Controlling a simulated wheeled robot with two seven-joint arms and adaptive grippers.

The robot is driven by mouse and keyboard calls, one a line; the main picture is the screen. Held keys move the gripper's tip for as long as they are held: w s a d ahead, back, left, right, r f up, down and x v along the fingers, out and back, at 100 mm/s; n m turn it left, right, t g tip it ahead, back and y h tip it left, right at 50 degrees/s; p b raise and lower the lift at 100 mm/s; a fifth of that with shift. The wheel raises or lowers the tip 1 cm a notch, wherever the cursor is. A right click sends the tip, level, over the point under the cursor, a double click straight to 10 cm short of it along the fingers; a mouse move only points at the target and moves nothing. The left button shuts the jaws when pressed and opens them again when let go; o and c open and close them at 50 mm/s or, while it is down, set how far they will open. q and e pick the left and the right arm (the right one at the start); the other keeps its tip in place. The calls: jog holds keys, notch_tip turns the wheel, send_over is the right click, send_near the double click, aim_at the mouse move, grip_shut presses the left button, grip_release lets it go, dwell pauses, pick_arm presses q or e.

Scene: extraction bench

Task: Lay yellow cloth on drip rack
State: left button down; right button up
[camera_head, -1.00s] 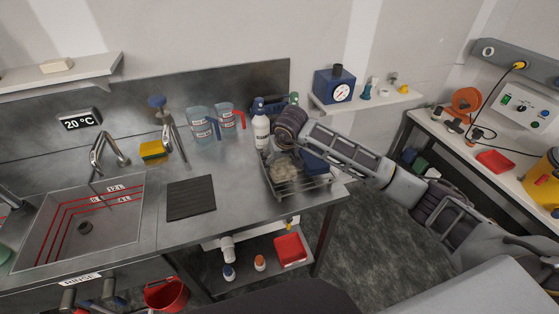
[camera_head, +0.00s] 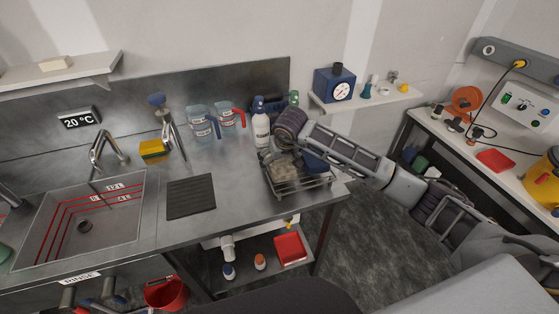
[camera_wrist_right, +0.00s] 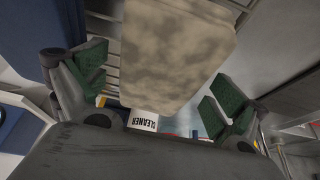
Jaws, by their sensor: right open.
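The yellow cloth (camera_head: 281,168), a dull mottled tan-yellow, lies on the left part of the wire drip rack (camera_head: 302,187) at the right end of the steel bench. In the right wrist view the cloth (camera_wrist_right: 178,50) fills the upper middle, with rack bars (camera_wrist_right: 105,32) behind it. My right gripper (camera_wrist_right: 158,88) is open, its green finger pads apart on either side of the cloth's near end. In the head view its hand is above the back of the rack, and its fingers are largely hidden. My left gripper is not in view.
A blue item (camera_head: 316,163) sits on the rack's right side. A white bottle (camera_head: 261,130) stands behind the rack, with measuring jugs (camera_head: 202,125) to its left. A dark ribbed mat (camera_head: 191,197) lies between sink (camera_head: 112,232) and rack. Bare steel separates mat and rack.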

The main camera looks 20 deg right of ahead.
jog(key=shift+r, duration=0.15)
jog(key=shift+r, duration=0.15)
jog(key=b+v, duration=0.1)
jog(key=v, duration=1)
jog(key=shift+s+r, duration=0.15)
jog(key=shift+r, duration=0.2)
jog(key=shift+a, duration=0.1)
dwell(0.4)
